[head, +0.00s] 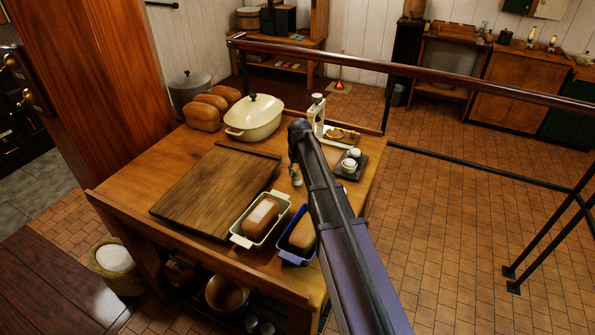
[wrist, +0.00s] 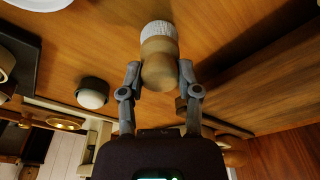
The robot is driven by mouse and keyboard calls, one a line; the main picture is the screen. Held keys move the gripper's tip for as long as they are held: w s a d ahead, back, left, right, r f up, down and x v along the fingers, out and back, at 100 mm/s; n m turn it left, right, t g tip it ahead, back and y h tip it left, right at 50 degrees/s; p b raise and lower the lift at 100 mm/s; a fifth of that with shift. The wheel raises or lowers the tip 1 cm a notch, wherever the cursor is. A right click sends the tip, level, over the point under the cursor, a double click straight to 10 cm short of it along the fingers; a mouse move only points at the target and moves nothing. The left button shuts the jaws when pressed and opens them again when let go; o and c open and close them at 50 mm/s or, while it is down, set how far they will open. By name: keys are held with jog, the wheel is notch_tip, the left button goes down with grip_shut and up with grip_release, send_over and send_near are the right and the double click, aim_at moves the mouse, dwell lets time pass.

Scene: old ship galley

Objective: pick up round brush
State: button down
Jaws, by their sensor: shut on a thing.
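The round brush (wrist: 158,50) shows in the wrist view, with a pale wooden body and a white bristle end pointing away from my gripper. My gripper (wrist: 160,74) has a finger on each side of the wooden body and is shut on it. In the head view my gripper (head: 295,174) is over the wooden table, just right of the dark board; the brush is mostly hidden there by my arm and fingers. I cannot tell whether the brush touches the table.
On the table are a cutting board (head: 207,190), a cream casserole (head: 254,119), a white loaf tin (head: 244,236), a blue loaf tin (head: 284,250), a dark tray (head: 355,174) with small white pots, and a white scale (head: 317,114). Loaves (head: 202,117) sit at the back left.

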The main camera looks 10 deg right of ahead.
aim_at(298, 169)
jog(key=shift+r+p, duration=3.85)
jog(key=shift+r, duration=0.35)
jog(key=c, duration=0.9)
grip_release()
jog(key=c, duration=0.4)
jog(key=shift+d, duration=0.15)
